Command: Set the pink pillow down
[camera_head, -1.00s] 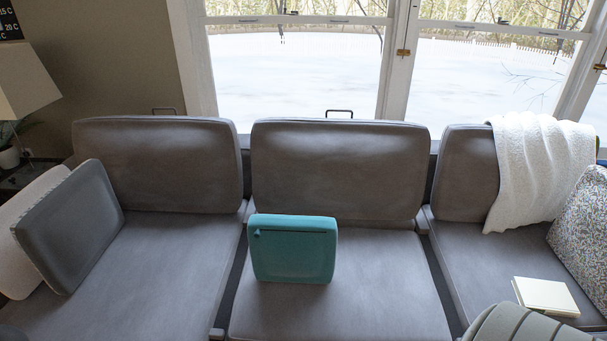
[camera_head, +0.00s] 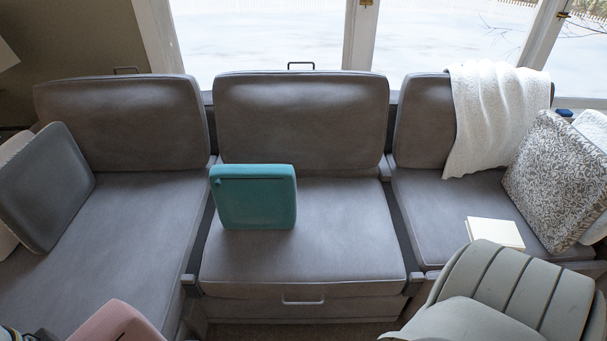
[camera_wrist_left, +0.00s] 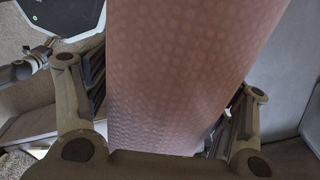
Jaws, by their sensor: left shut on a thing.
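The pink pillow (camera_head: 118,322) shows at the bottom left edge of the head view, only partly in frame, in front of the sofa. In the left wrist view the pink pillow (camera_wrist_left: 185,60) fills the middle, with a fine dotted pattern. My left gripper (camera_wrist_left: 165,95) has one finger on each side of the pillow and is shut on it. The pillow's far end is cut off in that view. My right gripper is in neither view.
The grey sofa's middle seat (camera_head: 300,259) holds a teal pillow (camera_head: 254,198). A grey pillow (camera_head: 45,187) leans at the left. A book (camera_head: 495,233), patterned pillow (camera_head: 557,180) and white throw (camera_head: 490,115) are at the right. The left seat is largely clear.

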